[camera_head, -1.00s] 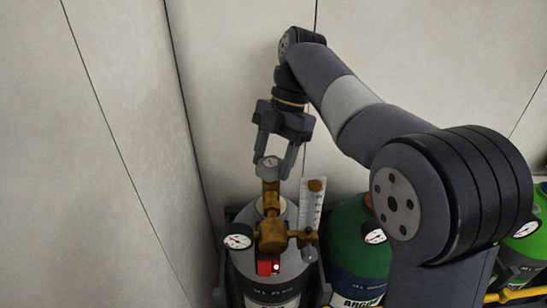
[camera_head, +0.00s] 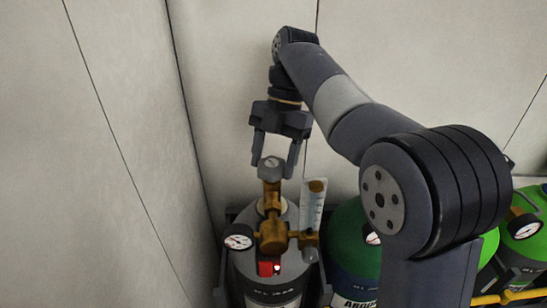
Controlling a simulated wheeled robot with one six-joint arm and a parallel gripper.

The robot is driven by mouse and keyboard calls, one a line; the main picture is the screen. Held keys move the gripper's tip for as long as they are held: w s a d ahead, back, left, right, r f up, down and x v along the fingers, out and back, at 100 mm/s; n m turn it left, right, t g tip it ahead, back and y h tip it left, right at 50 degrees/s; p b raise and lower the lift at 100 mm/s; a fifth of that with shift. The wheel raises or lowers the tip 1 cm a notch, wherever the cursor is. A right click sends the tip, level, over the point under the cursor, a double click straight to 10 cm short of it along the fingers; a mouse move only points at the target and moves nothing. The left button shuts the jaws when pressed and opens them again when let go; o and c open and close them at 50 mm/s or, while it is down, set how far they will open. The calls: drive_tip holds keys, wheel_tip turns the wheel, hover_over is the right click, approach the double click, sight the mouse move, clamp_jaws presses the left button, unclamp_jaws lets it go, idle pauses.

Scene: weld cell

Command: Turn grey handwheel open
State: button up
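The grey handwheel (camera_head: 271,163) sits on top of the brass valve (camera_head: 272,196) of the grey gas cylinder (camera_head: 247,265). My gripper (camera_head: 274,168) points down over it, with one finger on the left of the handwheel and one on the right. The gripper looks open. The depth between fingertips and handwheel is hard to judge from this one view.
A brass regulator (camera_head: 272,237) with a round gauge (camera_head: 238,242) and a clear flow tube (camera_head: 313,203) stands close below the gripper. A green argon cylinder (camera_head: 346,238) is to the right. Pale wall panels (camera_head: 225,60) stand behind.

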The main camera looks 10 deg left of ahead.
drive_tip(key=o, duration=0.4)
idle(0.4)
